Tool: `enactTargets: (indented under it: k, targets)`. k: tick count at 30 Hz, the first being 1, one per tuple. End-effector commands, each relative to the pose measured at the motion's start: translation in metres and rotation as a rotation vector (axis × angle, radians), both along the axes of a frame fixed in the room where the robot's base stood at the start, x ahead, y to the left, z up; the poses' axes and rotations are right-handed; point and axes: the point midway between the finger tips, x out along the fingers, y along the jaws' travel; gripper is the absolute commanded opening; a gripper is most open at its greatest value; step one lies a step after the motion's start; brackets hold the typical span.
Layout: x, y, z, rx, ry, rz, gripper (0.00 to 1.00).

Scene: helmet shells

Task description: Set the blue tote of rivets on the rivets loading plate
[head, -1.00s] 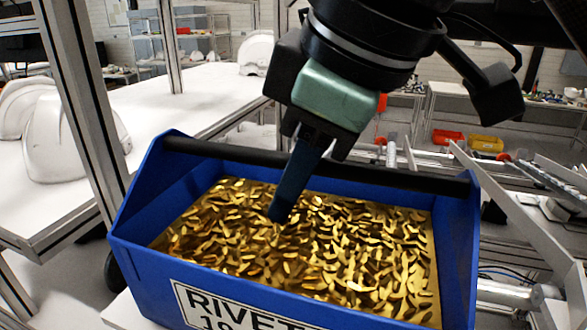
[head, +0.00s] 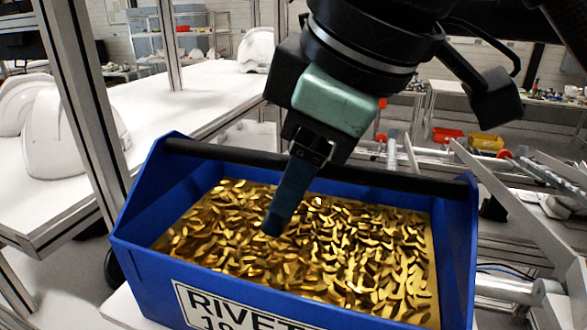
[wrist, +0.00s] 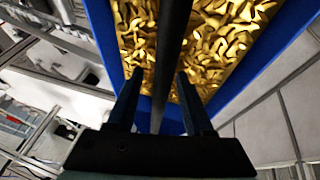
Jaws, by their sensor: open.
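The blue tote (head: 140,265) is filled with gold-coloured rivets (head: 340,250) and has a black handle bar (head: 225,156) across its top. Its front label reads "RIVET", with the rest cut off. The tote stands upright on a white surface (head: 122,312). My gripper (head: 284,205) is over the tote, tilted, with one finger in front of the bar and its tip low over the rivets. In the wrist view my gripper (wrist: 158,88) is open, and the bar (wrist: 172,55) runs between its two fingers. I cannot identify the rivets loading plate.
White helmet shells (head: 60,135) lie on a white table (head: 165,110) at the left, behind a metal post (head: 88,110). A metal frame with rails (head: 520,200) stands close on the right. Red (head: 447,135) and yellow (head: 486,142) bins are farther back.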

Motion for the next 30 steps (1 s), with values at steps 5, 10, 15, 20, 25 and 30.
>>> enactTargets:
  k: [5,10,15,20,25,30]
  targets:
    - [-0.004,-0.004,0.016,0.002,-0.001,0.0,0.52]
    - [-0.013,-0.012,0.045,0.003,-0.002,0.0,0.52]
    - [-0.021,-0.021,0.071,0.001,-0.002,-0.003,0.52]
    - [-0.029,-0.028,0.092,0.002,-0.003,-0.002,0.52]
    - [-0.036,-0.034,0.109,0.002,-0.002,-0.001,0.52]
    - [-0.04,-0.038,0.117,0.001,-0.003,-0.001,0.52]
